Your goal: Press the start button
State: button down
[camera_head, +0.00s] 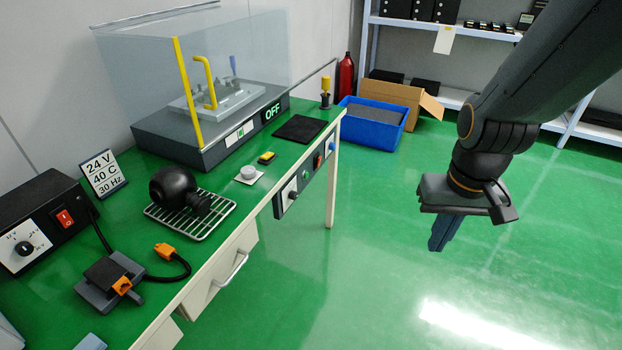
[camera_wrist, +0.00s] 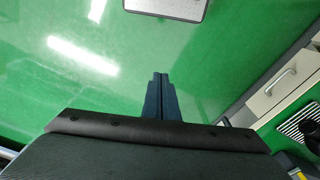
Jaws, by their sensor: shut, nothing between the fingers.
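My gripper (camera_head: 438,246) is shut and empty, with its dark blue fingers pointing down over the floor to the right of the green bench. It also shows in the wrist view (camera_wrist: 160,78), with the two fingers together. A white plate with a green mark (camera_head: 240,133) is on the front of the covered machine, beside a sign reading OFF (camera_head: 272,112). I cannot tell which control is the start button. My gripper is well apart from all of them.
The green bench (camera_head: 225,185) holds a black round device (camera_head: 173,187) on a wire rack, a power supply (camera_head: 40,228) and a clear-covered machine (camera_head: 185,145). A blue crate (camera_head: 372,130) and open carton (camera_head: 400,95) stand behind. Floor around my gripper is clear.

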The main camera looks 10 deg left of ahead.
aim_at(307, 175)
jog(key=w+a+f+t+b, duration=0.25)
jog(key=w+f+b, duration=0.3)
jog(key=w, duration=0.35)
jog(key=w+a+f+m+t+y+b, duration=0.1)
jog(key=w+f+t+b, duration=0.2)
jog(key=w+f+b, duration=0.45)
jog(key=w+a+f+t+b, duration=0.2)
jog(key=w+f+b, duration=0.15)
jog(key=w, duration=0.65)
jog(key=w+a+f+t+y+b, duration=0.3)
jog(key=w+a+b, duration=0.3)
jog(key=w+b, duration=0.2)
jog(key=w+a+f+m+t+y+b, duration=0.1)
jog(key=w+a+f+t+y+b, duration=0.3)
jog(key=b, duration=0.8)
jog(key=w+a+f+t, duration=0.2)
jog(key=w, duration=0.1)
jog(key=shift+w+a+f+b, duration=0.2)
jog(key=shift+w+a+b, duration=0.1)
jog(key=shift+w, duration=0.1)
jog(key=w+a+b, duration=0.1)
jog(key=w+a, duration=0.2)
jog(key=a, duration=0.5)
jog(key=shift+a, duration=0.3)
